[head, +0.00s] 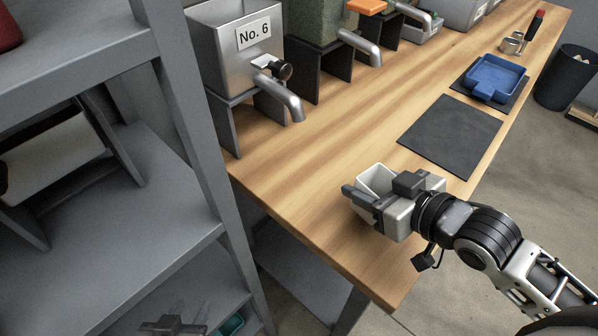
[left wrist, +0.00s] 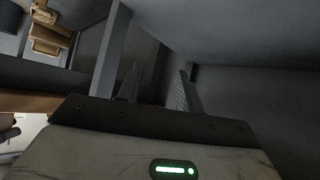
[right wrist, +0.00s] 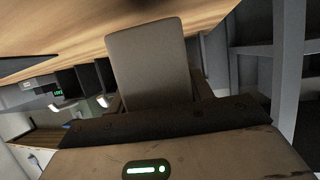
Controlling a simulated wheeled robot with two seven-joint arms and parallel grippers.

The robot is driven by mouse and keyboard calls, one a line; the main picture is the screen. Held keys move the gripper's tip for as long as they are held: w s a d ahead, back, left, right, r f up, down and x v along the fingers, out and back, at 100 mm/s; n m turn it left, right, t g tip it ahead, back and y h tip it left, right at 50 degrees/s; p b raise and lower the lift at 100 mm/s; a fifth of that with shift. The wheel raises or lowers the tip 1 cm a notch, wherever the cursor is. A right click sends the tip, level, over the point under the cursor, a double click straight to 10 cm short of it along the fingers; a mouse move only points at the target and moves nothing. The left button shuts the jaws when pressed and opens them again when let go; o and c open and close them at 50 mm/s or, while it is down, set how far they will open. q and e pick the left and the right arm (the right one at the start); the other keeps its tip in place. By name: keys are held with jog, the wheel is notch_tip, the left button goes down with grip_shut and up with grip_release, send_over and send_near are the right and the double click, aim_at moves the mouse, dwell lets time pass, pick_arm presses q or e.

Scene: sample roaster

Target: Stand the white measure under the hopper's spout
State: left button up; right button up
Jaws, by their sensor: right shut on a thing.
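The white measure (head: 375,179) is a small open-topped cup. My right gripper (head: 378,196) is shut on it over the bench's front part. In the right wrist view the measure (right wrist: 150,65) stands between the fingers as a plain pale face. The grey hopper (head: 222,50) marked No. 6 stands on dark supports at the bench's near left. Its metal spout (head: 291,105) points down over bare wood, apart from the measure. My left gripper (head: 172,326) is low at the bottom edge by the grey shelving. The left wrist view shows its fingers apart and empty.
The wooden bench (head: 320,150) is clear between spout and measure. More hoppers with spouts (head: 360,47) stand behind. A dark mat (head: 450,134) and a blue tray (head: 495,79) lie to the right. A grey shelf post (head: 188,110) rises close left of the bench.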

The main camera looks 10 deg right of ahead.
jog(key=shift+s+d+f+n+g+y+b, duration=0.1)
jog(key=shift+f+n+g+y+b, duration=0.2)
jog(key=shift+n+y+b, duration=0.15)
jog(key=shift+s+f+n+g+y+b, duration=0.1)
jog(key=shift+f+n+g+y+b, duration=0.05)
jog(key=shift+n+g+y+b, duration=0.25)
jog(key=w+a, duration=0.2)
jog(key=w, duration=0.2)
jog(key=w+a+p, duration=0.1)
jog(key=w+a, duration=0.2)
jog(key=w, duration=0.1)
jog(key=w+a, duration=0.3)
jog(key=w, duration=0.1)
jog(key=shift+w+r, duration=0.15)
jog(key=x, duration=0.3)
jog(key=shift+w+a+r+p, duration=0.1)
jog(key=shift+w+a+p, duration=0.15)
jog(key=shift+p, duration=0.1)
jog(key=shift+s+f, duration=0.1)
jog(key=shift+f, duration=0.25)
jog(key=o, duration=1.1)
jog(key=shift+f, duration=0.15)
jog(key=shift+c, duration=0.2)
jog(key=shift+d, duration=0.1)
